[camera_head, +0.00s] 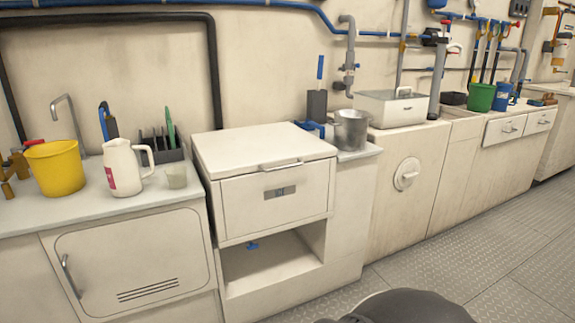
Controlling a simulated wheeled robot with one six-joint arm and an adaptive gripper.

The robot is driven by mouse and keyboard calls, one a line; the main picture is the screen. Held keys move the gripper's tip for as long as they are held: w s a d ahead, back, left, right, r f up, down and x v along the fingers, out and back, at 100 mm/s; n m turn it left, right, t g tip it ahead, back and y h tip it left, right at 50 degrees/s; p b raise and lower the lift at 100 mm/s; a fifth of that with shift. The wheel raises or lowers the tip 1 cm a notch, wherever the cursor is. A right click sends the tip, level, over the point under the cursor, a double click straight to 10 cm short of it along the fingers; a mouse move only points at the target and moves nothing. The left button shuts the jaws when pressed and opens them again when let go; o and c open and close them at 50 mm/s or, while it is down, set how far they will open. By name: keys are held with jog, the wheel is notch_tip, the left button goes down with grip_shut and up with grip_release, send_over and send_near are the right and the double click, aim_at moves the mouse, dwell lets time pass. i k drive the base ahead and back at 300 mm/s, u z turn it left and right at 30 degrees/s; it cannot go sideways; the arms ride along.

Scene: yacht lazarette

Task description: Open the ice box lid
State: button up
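A white chest that looks like the ice box (276,198) stands in the middle of the counter row. Its thick flat lid (255,145) lies shut on top, with a thin seam below it. A bar handle (281,165) runs along the lid's front edge. A small grey plate (280,191) sits on the front panel below. My gripper is not in view, and nothing is seen touching the lid or handle.
A metal pot (351,129) stands close to the lid's right side. The lid top is bare. Grey floor (500,235) is open at right.

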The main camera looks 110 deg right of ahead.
aim_at(271, 147)
jog(key=z, duration=2.95)
jog(key=i, duration=0.3)
jog(key=z, duration=1)
